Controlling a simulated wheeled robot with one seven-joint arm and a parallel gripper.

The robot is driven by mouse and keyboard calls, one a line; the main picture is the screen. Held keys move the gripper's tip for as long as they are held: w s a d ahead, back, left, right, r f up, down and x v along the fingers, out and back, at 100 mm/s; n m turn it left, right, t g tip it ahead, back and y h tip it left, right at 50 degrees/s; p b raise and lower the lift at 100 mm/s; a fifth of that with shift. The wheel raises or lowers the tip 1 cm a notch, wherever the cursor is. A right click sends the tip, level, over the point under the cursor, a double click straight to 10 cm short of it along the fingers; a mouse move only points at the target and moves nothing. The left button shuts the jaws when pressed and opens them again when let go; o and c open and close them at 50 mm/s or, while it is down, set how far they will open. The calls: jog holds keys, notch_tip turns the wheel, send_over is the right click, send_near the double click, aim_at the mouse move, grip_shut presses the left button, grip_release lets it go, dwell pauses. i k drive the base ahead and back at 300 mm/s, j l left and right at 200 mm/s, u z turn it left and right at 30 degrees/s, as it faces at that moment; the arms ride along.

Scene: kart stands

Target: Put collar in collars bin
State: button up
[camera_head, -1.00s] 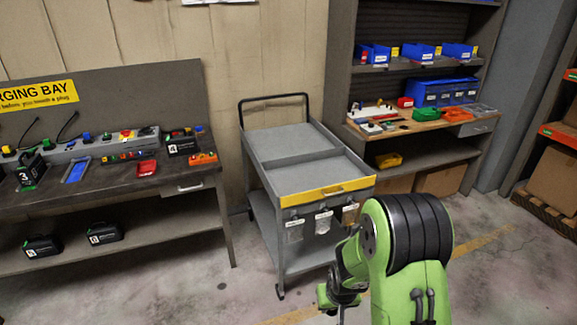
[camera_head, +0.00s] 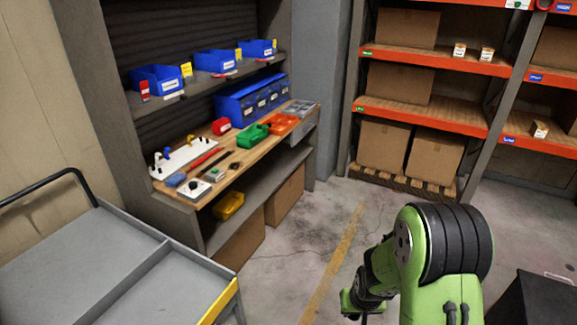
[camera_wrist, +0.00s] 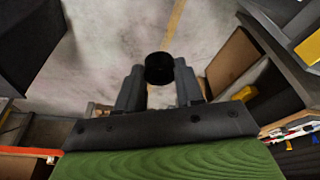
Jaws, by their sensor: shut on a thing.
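In the wrist view my gripper (camera_wrist: 159,88) is shut on a small dark round collar (camera_wrist: 159,68), held between the fingertips above the floor. In the head view my green arm is at the lower right, and the gripper end is low and too small to make out the collar. Blue bins (camera_head: 158,80) with white labels stand in a row on the upper shelf of the workbench, to the left of my arm. The label text is too small to read, so I cannot tell which is the collars bin.
The wooden workbench top (camera_head: 228,160) holds a white board, a green tray (camera_head: 252,135), an orange tray (camera_head: 282,124) and small parts. A grey cart (camera_head: 100,262) stands at lower left. An orange rack (camera_head: 425,115) with boxes is at the back right. Open floor lies between.

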aim_at(166, 90)
jog(key=i+l, duration=0.15)
jog(key=i, duration=0.6)
jog(key=i+l+z, duration=0.1)
jog(key=i, duration=0.65)
jog(key=i+j+u, duration=0.2)
jog(key=i+u, duration=0.2)
jog(key=i+j+u, duration=0.1)
jog(key=i+u, duration=0.2)
jog(key=u, duration=0.15)
jog(key=i+l+u, duration=0.1)
jog(key=i+u, duration=0.3)
jog(key=i+l+u, duration=0.15)
jog(key=i+u, duration=0.25)
jog(key=k, duration=0.05)
